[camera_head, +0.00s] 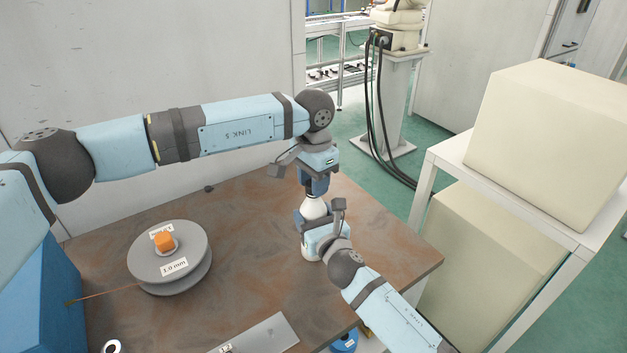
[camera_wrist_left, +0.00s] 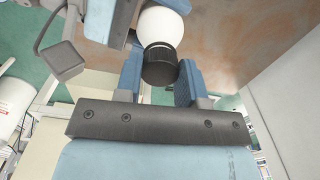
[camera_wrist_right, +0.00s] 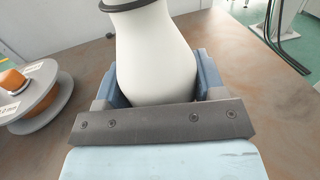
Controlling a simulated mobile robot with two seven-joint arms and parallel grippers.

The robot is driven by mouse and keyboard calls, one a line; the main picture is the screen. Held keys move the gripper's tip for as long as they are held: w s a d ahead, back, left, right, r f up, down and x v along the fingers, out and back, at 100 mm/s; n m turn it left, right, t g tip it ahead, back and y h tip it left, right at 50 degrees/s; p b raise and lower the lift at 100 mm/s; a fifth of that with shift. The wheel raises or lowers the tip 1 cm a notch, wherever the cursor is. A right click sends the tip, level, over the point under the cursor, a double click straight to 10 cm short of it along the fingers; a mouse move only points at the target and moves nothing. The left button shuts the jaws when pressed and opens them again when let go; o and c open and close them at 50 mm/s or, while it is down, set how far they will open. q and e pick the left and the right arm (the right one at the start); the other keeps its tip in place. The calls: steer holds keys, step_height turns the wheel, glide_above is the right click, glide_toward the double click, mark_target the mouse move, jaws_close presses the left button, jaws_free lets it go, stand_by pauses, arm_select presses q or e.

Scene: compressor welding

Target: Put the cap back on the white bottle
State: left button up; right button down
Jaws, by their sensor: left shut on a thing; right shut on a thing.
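The white bottle (camera_head: 313,208) stands upright near the table's right side. My right gripper (camera_head: 314,228) is shut around its body; the right wrist view shows the bottle (camera_wrist_right: 152,58) between the fingers. My left gripper (camera_head: 315,188) points down over the bottle's top and is shut on the black cap (camera_wrist_left: 160,65). In the left wrist view the cap lines up with the bottle's neck end (camera_wrist_left: 165,22). I cannot tell whether it is fully seated. In the head view the cap is hidden by the left fingers.
A grey wire spool (camera_head: 170,272) with an orange hub sits on the brown table (camera_head: 245,240) at the left. A blue box (camera_head: 45,300) is at the left edge. A grey plate (camera_head: 258,337) lies at the front. A white shelf with beige boxes (camera_head: 545,130) stands right.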

arm_select(q)
steer(key=o, duration=0.9)
steer(key=shift+r, duration=2.3)
steer(key=shift+c, duration=0.5)
